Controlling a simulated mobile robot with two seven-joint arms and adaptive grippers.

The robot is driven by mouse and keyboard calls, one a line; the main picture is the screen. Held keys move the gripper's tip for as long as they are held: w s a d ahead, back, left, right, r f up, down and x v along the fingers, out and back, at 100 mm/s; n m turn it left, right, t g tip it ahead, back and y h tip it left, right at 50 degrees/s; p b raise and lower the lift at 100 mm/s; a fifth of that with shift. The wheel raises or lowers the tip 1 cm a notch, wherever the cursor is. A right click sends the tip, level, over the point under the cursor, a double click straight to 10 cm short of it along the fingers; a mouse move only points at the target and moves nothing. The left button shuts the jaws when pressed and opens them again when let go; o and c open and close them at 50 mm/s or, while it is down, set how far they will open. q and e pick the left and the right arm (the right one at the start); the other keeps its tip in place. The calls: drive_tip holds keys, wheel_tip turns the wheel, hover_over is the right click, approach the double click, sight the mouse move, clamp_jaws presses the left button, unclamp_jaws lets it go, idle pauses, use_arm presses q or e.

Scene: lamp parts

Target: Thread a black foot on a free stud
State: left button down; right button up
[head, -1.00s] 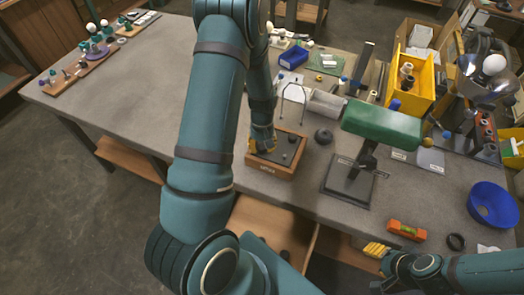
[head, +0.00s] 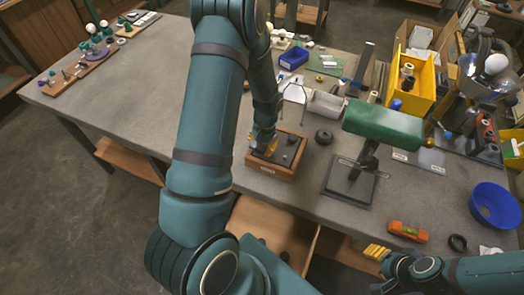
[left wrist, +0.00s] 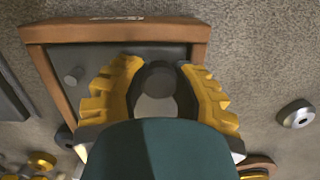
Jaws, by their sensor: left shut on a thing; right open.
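A wooden-framed box (head: 266,170) with a dark top stands near the table's front edge. My left gripper (head: 262,143) is over the left part of its top. In the left wrist view, the yellow fingers (left wrist: 156,85) are shut on a round black foot (left wrist: 158,78), above the dark panel. Whether the foot is on a stud is hidden. A short dark stud (left wrist: 73,76) stands clear on the panel, left of the fingers. Another round black foot (head: 323,137) lies on the table right of the box. My right gripper (head: 376,251) is open and empty by the front edge.
A green padded stand (head: 382,124) rises right of the box. A blue bin (head: 293,58), a yellow bin (head: 411,76) and a blue bowl (head: 493,205) stand around it. An orange level (head: 407,231) lies near the front edge. The left table top is mostly clear.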

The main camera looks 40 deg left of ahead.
use_arm(q)
drive_tip(key=m, duration=0.4)
drive_tip(key=shift+s+f+m+y, duration=0.1)
drive_tip(key=shift+f+m+y, duration=0.05)
drive_tip(key=shift+m+y, duration=0.2)
drive_tip(key=shift+m, duration=1.05)
drive_tip(key=shift+m+b, duration=0.35)
drive_tip(key=shift+m, duration=0.55)
drive_tip(key=c, duration=0.6)
unclamp_jaws()
drive_tip(key=shift+c, duration=0.2)
drive_tip(key=shift+w+r, duration=0.2)
drive_tip(key=shift+r, duration=0.45)
wheel_tip(320, 180, up, 11)
drive_tip(key=d, duration=0.1)
drive_tip(key=shift+w+f, duration=0.15)
drive_tip(key=shift+w, duration=0.3)
